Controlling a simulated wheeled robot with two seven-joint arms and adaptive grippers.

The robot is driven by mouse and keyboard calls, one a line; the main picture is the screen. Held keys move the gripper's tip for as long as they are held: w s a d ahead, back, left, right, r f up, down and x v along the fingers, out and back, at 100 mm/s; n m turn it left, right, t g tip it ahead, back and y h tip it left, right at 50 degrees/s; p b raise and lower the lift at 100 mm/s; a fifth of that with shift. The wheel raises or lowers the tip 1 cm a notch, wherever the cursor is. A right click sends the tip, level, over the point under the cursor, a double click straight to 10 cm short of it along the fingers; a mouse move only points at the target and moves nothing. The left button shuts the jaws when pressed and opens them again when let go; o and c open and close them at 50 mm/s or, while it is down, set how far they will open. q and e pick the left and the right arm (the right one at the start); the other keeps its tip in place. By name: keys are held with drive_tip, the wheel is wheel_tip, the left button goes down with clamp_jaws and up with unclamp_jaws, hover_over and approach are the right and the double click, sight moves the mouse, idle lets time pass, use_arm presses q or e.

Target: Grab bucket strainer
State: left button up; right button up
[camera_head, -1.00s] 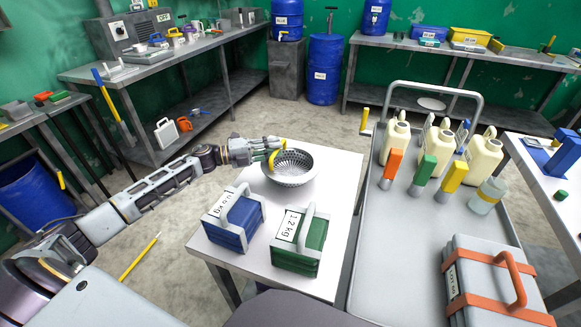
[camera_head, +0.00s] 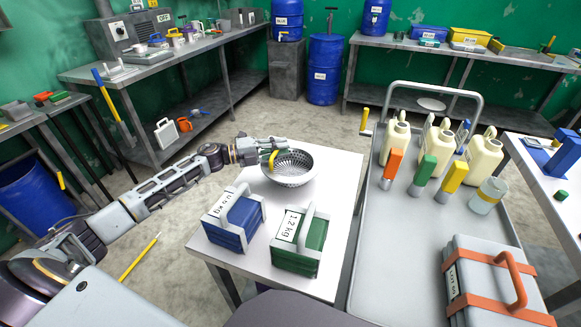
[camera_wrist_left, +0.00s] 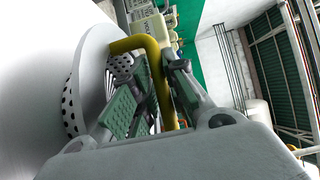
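The bucket strainer (camera_head: 291,171) is a round metal bowl with many holes and a yellow handle. It sits on the white-topped table (camera_head: 335,190), at the far left of the top. My left gripper (camera_head: 272,155) is at the strainer's left rim, at the yellow handle. In the left wrist view the strainer's pale rim and holes (camera_wrist_left: 69,105) fill the left. There the handle (camera_wrist_left: 158,62) passes between the green-padded fingers (camera_wrist_left: 164,80), which look closed in against it. The fingertips are partly hidden in the head view. My right gripper is out of view.
A blue weight block (camera_head: 232,228) and a green one (camera_head: 299,248) stand in front of the strainer. A grey cart (camera_head: 405,235) to the right carries cream jugs (camera_head: 395,145), coloured-handled tools and a grey case (camera_head: 490,285). The table's right side is clear.

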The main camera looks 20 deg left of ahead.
use_arm(q)
clamp_jaws()
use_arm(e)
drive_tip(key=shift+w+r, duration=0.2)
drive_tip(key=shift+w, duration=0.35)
use_arm(q)
drive_tip(key=shift+r, duration=0.15)
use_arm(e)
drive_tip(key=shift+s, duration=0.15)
use_arm(q)
drive_tip(key=shift+r, duration=0.65)
wheel_tip(320, 180, up, 3)
drive_tip(key=shift+r+p, duration=0.2)
drive_tip(key=shift+p, duration=0.25)
wheel_tip(320, 180, up, 4)
drive_tip(key=shift+f, duration=0.25)
drive_tip(key=shift+r+p, duration=0.3)
drive_tip(key=shift+r, duration=0.45)
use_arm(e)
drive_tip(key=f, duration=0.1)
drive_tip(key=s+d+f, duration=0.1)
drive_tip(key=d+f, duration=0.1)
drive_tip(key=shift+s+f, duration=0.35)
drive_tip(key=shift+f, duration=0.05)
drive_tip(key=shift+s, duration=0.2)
